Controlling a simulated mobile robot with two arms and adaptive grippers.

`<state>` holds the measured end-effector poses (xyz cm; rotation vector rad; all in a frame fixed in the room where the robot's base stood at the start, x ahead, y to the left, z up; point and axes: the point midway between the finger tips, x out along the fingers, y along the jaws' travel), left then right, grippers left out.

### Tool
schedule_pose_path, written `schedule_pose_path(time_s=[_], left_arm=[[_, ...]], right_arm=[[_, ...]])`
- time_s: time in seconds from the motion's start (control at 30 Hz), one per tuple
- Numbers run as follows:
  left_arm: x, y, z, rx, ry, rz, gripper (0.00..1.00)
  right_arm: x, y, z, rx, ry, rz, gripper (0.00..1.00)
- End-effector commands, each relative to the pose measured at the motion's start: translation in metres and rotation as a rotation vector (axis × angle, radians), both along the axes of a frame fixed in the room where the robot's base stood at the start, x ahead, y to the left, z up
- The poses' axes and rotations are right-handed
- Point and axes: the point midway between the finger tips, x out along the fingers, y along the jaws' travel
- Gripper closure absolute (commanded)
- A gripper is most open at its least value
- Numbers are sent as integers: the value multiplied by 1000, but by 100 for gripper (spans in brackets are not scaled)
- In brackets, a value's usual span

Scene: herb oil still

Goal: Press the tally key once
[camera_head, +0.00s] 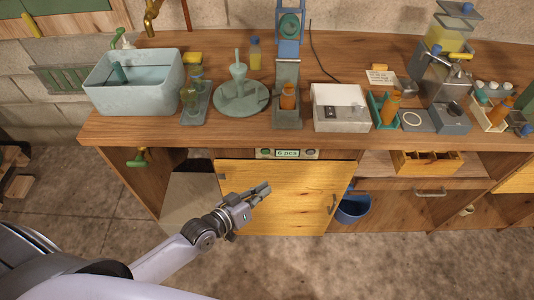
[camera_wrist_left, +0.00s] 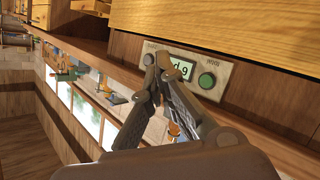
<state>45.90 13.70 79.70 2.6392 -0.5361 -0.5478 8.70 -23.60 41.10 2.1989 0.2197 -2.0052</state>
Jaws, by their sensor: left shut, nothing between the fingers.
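A small counter panel (camera_head: 287,154) sits in the bench's front edge, its display (camera_head: 287,153) reading "6 pcs". A button flanks the display on each side. In the left wrist view the panel appears upside down, with a green round button (camera_wrist_left: 207,81) right of the partly covered display (camera_wrist_left: 182,69) and a darker button (camera_wrist_left: 149,59) on the left. The labels are too small to read surely. My left gripper (camera_head: 266,188) is shut and empty, below the panel in front of the yellow cabinet door. Its fingertips (camera_wrist_left: 160,63) overlap the display in the wrist view; contact cannot be told.
The yellow cabinet door (camera_head: 280,200) is under the panel, with a blue bucket (camera_head: 353,207) to its right. The bench top (camera_head: 240,137) carries a basin (camera_head: 134,95), a still and a white box (camera_head: 340,118). The floor in front is clear.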

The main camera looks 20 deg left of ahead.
Motion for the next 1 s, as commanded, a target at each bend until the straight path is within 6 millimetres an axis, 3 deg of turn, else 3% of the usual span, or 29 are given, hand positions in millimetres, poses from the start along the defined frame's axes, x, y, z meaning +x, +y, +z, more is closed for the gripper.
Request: schedule_pose_path(time_s=[0.33, 0.8, 1.0], left_arm=[[9, 3, -3, 2, -1, 0, 100], [69, 20, -3, 4, -1, 0, 100], [82, 24, -2, 3, 1, 1, 100]], right_arm=[[4, -1, -6, -1, -5, 0, 57], [1, -1, -39, -1, -2, 0, 57], [-1, 0, -43, 0, 1, 0, 57]])
